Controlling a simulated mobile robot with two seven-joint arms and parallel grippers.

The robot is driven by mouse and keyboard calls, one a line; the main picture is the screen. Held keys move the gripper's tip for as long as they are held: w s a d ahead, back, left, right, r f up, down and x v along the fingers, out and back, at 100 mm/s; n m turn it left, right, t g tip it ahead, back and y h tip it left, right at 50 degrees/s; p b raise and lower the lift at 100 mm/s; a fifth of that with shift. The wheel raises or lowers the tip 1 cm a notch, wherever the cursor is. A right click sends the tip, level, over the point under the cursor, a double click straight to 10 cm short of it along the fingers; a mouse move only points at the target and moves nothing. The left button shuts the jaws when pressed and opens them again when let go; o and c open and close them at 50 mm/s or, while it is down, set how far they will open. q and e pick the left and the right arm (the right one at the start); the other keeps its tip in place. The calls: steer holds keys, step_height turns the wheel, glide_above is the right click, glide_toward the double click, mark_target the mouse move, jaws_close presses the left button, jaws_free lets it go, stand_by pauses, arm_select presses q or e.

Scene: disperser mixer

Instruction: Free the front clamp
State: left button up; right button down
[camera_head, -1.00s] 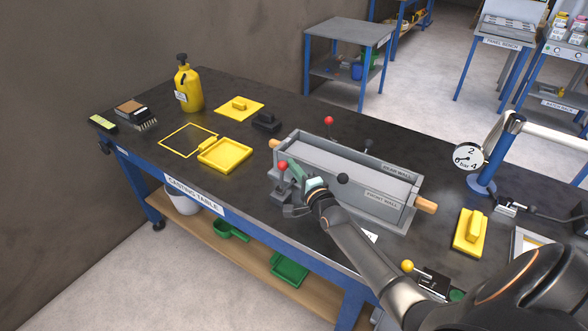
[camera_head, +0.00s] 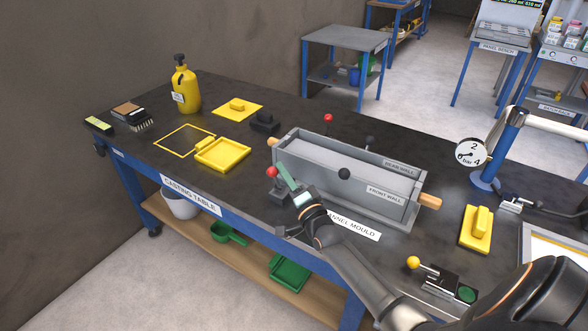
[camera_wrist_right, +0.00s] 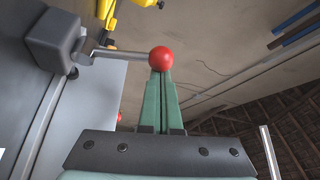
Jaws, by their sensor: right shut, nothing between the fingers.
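The front clamp has a red ball knob (camera_head: 272,172) on a lever above a dark base (camera_head: 278,192), at the front left end of the grey mould (camera_head: 370,204). My right gripper (camera_head: 286,174) reaches in from the right, its green fingers shut and empty right beside the red knob. In the right wrist view the red knob (camera_wrist_right: 161,59) appears at the tips of the closed fingers (camera_wrist_right: 161,88), with its metal lever (camera_wrist_right: 120,55) running left to a dark block (camera_wrist_right: 55,40). I cannot tell whether the fingers touch the knob. My left gripper is out of view.
A yellow tray (camera_head: 223,154) and yellow bottle (camera_head: 186,85) stand left on the table. A yellow-knobbed device (camera_head: 413,262) lies near my right arm.

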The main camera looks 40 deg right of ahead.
mark_target(274, 177)
steer(key=n+b, duration=0.1)
steer(key=a+f+n+t+y+b, duration=0.1)
steer(key=n, duration=0.1)
steer(key=s+a+n+b, duration=0.1)
steer(key=shift+a+f+t+y, duration=0.2)
steer(key=shift+f+t+y, duration=0.15)
steer(key=shift+t+y, duration=0.05)
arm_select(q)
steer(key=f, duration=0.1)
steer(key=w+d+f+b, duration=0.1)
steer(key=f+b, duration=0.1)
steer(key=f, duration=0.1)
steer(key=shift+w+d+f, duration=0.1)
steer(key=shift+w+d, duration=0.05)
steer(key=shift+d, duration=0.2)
arm_select(e)
steer(key=shift+s+a+f+n+t+y, duration=0.2)
steer(key=shift+a+f+n, duration=0.15)
steer(key=shift+a+n, duration=0.15)
steer(key=shift+s+a+f+n+t+y, duration=0.1)
steer(key=shift+s+a+f+n+y, duration=0.15)
steer(key=shift+a+n, duration=0.25)
steer(key=shift+f, duration=0.15)
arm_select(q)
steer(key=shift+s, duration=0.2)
